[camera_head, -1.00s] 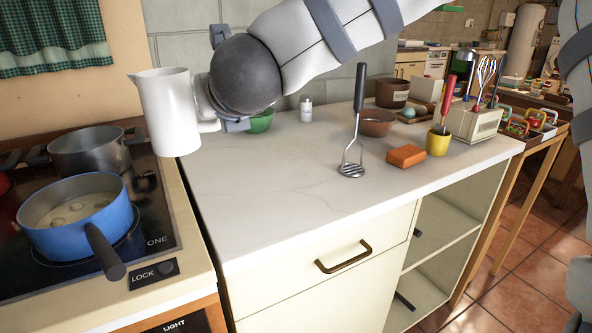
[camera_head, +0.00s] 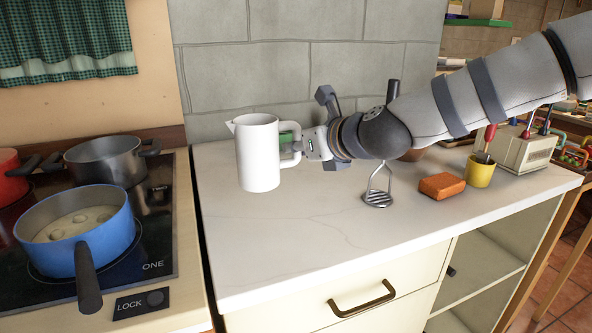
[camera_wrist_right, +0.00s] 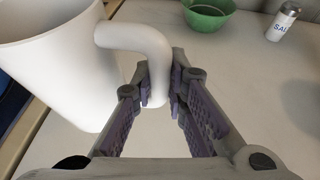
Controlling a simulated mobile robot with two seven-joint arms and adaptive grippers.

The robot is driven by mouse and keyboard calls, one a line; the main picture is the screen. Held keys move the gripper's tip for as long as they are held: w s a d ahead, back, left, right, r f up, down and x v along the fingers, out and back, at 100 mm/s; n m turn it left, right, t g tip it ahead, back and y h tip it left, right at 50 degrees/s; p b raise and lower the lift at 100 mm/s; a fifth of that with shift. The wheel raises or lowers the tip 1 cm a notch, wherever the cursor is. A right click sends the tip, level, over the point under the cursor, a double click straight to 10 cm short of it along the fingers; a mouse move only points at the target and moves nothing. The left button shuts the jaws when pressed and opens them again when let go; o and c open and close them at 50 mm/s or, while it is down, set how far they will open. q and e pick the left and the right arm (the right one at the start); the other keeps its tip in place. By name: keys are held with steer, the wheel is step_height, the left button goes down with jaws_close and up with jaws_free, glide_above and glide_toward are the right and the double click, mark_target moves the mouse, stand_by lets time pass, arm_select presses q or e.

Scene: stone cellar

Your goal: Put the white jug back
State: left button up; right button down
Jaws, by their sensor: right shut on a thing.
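The white jug (camera_head: 258,155) is upright over the left part of the pale worktop in the head view. Its handle points right, to my right gripper (camera_head: 300,145). In the right wrist view the jug (camera_wrist_right: 50,60) fills the upper left, and the fingers of my right gripper (camera_wrist_right: 163,95) are shut on its handle. I cannot tell whether the jug's base touches the worktop or hangs just above it. My left gripper is not in view.
The hob with a blue pan (camera_head: 80,235) and a grey pot (camera_head: 105,155) lies left. A potato masher (camera_head: 377,198), orange sponge (camera_head: 441,186) and yellow cup (camera_head: 480,171) stand right. A green bowl (camera_wrist_right: 207,15) and salt shaker (camera_wrist_right: 283,22) are behind. The front worktop is clear.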

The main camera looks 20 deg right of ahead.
steer(key=f, duration=0.1)
steer(key=w+d+f, duration=0.1)
steer(key=f, duration=0.1)
steer(key=w+f+b, duration=0.1)
steer(key=shift+d+f, duration=0.15)
steer(key=shift+f, duration=0.25)
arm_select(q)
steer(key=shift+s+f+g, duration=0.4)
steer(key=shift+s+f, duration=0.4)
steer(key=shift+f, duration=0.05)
arm_select(e)
steer(key=shift+f, duration=0.2)
steer(key=shift+f, duration=0.3)
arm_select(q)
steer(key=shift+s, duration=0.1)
arm_select(e)
steer(key=c, duration=1.6)
jaws_free()
